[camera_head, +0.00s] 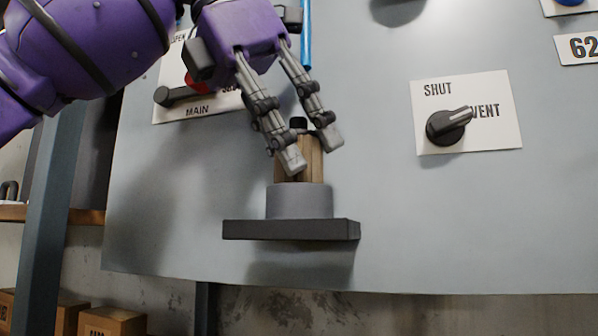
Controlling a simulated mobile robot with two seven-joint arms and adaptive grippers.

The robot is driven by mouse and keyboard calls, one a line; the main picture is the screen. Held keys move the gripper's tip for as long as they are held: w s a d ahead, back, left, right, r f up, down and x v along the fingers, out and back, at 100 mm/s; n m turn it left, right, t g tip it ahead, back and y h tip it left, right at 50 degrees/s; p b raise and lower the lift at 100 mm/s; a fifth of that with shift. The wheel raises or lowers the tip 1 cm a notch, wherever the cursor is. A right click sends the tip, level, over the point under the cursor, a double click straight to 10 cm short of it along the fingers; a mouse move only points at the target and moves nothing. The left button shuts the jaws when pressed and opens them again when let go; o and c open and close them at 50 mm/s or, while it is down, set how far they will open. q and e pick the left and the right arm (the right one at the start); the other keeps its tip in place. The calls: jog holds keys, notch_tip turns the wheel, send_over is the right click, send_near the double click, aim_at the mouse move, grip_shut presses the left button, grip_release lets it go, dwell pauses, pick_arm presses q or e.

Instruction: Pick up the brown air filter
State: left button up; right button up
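The brown air filter (312,163) stands upright on a round grey base (299,202), with a black knob at its top. The base rests on a small dark shelf on the grey panel. My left gripper (310,150) comes down from the upper left, its two fingers apart. One fingertip overlaps the filter's left part and the other is at its upper right side. The filter shows between the fingers and is partly hidden by them. I cannot tell whether either finger touches it. My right gripper is not in view.
The dark shelf (290,230) juts out below the filter. A SHUT/VENT knob plate (490,135) is to the right, and a MAIN knob plate (200,111) is behind my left arm. A blue pipe (306,40) runs beside the gripper. Boxes (112,320) sit at lower left.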

pick_arm(q)
jog(key=shift+c, duration=1)
jog(key=shift+r, duration=0.15)
jog(key=shift+c, duration=0.2)
